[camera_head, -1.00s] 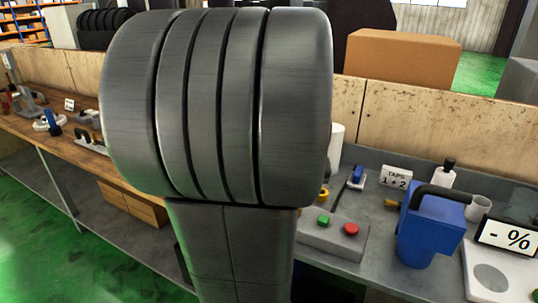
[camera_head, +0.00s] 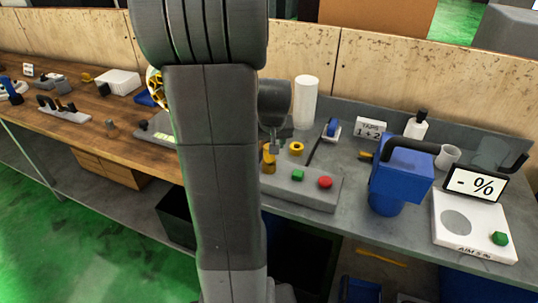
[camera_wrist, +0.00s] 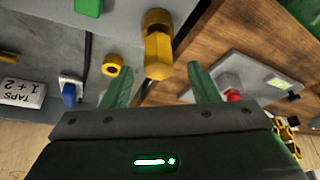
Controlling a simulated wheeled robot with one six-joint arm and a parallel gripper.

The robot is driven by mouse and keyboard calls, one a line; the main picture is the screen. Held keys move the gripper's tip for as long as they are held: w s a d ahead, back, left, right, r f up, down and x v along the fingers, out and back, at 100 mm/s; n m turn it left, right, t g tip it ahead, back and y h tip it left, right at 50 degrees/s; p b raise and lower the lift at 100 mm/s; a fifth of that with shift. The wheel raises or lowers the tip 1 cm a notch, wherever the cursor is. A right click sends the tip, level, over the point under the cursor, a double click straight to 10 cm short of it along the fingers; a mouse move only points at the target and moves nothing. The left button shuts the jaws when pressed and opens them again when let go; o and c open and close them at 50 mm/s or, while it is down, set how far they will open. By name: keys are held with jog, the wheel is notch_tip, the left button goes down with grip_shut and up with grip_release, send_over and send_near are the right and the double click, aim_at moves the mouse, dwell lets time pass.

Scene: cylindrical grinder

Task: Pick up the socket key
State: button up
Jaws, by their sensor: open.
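A yellow upright piece with a faceted end (camera_wrist: 158,45), which looks like the socket key, stands near the middle of the wrist view, just beyond and between my fingertips. In the head view the yellow piece (camera_head: 268,160) is by the left end of the button box, partly hidden by my arm. My gripper (camera_wrist: 160,85) is open, its green-tinted fingers apart with nothing between them. In the head view my gripper (camera_head: 274,143) is small and dark, above the yellow piece and partly hidden.
A yellow ring (camera_head: 296,148) lies close to the key. The button box (camera_head: 305,187) with green and red buttons is in front. A white cylinder (camera_head: 306,103), a blue-and-white item (camera_head: 332,128) and a blue pitcher-like container (camera_head: 400,185) stand to the right. A wooden bench (camera_head: 95,105) lies left.

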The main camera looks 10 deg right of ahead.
aim_at(269, 158)
jog(key=shift+p+x, duration=0.4)
jog(key=shift+x, duration=2)
jog(key=shift+s, duration=0.1)
